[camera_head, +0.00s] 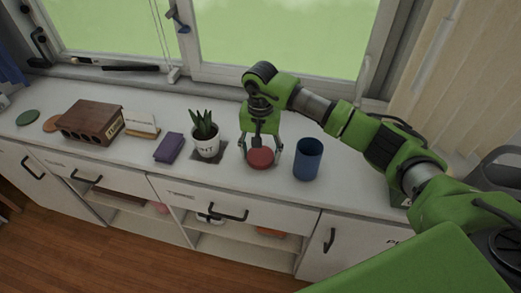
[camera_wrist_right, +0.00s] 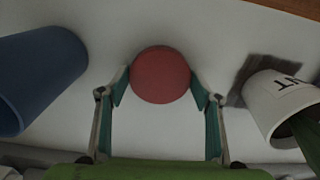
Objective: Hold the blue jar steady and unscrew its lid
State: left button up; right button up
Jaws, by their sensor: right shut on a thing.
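The blue jar (camera_head: 307,160) stands upright on the white counter; its top is open, with no lid on it. In the right wrist view the jar (camera_wrist_right: 40,75) is at the left edge. A round red lid (camera_head: 261,159) is to the left of the jar, apart from it, at or just above the counter; I cannot tell whether it touches. My right gripper (camera_head: 261,152) points down with its fingers on either side of the lid, shut on it. The lid (camera_wrist_right: 160,75) also shows between the fingertips in the right wrist view. My left gripper is not in view.
A potted plant (camera_head: 206,143) stands just left of the lid. Further left are a purple box (camera_head: 169,148), a small stack of books (camera_head: 142,125), a wooden box (camera_head: 91,122) and coasters (camera_head: 28,117). A window rises behind the counter. Drawers with black handles (camera_head: 228,214) are below.

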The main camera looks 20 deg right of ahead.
jog(key=shift+f+b, duration=0.25)
jog(key=shift+b, duration=0.1)
jog(key=o, duration=1.2)
jog(key=shift+r, duration=0.1)
